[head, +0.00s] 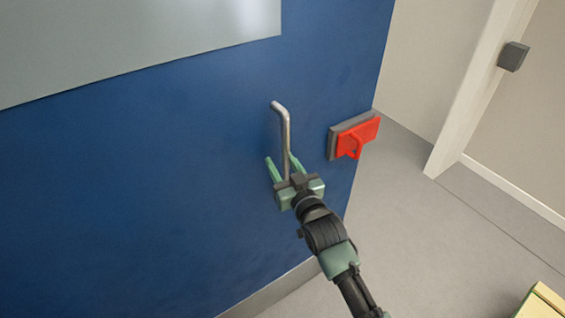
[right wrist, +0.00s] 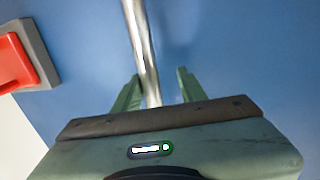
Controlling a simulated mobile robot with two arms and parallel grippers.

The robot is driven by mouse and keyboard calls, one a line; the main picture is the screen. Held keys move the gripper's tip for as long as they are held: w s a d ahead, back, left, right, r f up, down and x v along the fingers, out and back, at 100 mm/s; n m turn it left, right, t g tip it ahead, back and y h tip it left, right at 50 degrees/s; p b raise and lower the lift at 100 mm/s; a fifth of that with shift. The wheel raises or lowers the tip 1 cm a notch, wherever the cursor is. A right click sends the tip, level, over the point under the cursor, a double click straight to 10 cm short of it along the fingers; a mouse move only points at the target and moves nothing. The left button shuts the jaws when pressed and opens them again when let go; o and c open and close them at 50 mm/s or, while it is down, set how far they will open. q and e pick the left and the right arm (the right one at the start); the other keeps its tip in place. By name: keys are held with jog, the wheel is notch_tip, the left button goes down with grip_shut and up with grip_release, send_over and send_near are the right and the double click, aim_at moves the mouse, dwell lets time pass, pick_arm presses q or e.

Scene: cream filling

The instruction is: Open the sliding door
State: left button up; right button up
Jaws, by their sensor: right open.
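The sliding door is a large blue panel (head: 130,180) filling the left and middle of the head view, with a pale grey window section at its top. A metal bar handle (head: 285,132) stands upright on it near its right edge. My right gripper (head: 281,164) is open at the lower part of the handle, one finger on each side of it. In the right wrist view the handle (right wrist: 142,50) runs down between the two spread green fingers (right wrist: 158,90), with gaps visible on both sides. The handle's lower end is hidden by the gripper. My left gripper is not in view.
A red latch piece on a grey plate (head: 335,142) is mounted by the door's right edge; it also shows in the wrist view (right wrist: 16,62). A white door frame (head: 468,95) with a dark block (head: 513,56) stands right. Grey floor (head: 420,240) is clear; a yellow-green object (head: 542,302) sits bottom right.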

jog(key=shift+s+d+f, duration=0.2)
jog(key=shift+s+d, duration=0.1)
jog(key=shift+s, duration=0.1)
jog(key=b+v, duration=0.2)
jog(key=v, duration=0.4)
jog(key=shift+s+r, duration=0.2)
jog(key=shift+s, duration=0.25)
jog(key=shift+d, duration=0.1)
